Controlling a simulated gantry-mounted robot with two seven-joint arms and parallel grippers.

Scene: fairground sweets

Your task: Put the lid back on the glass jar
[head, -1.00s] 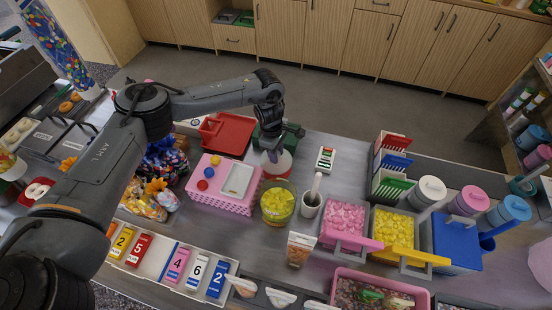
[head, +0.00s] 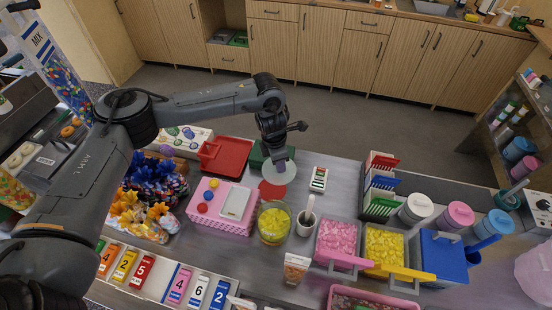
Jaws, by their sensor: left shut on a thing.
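The glass jar (head: 274,224) stands on the counter at the middle, open at the top, with yellow sweets inside. My left gripper (head: 275,158) is behind it, pointing down, shut on the pale round lid (head: 283,174). The lid is held above the counter, over the far edge of a red round mat (head: 270,190), and is apart from the jar. The fingertips are partly hidden by the gripper's own body and are small in the picture. My right gripper does not show.
A pink crate (head: 220,216) with balls and a tablet-like panel stands left of the jar. A red tray (head: 226,156) and a dark green item (head: 256,155) lie behind. Pink and yellow sweet bins stand further right.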

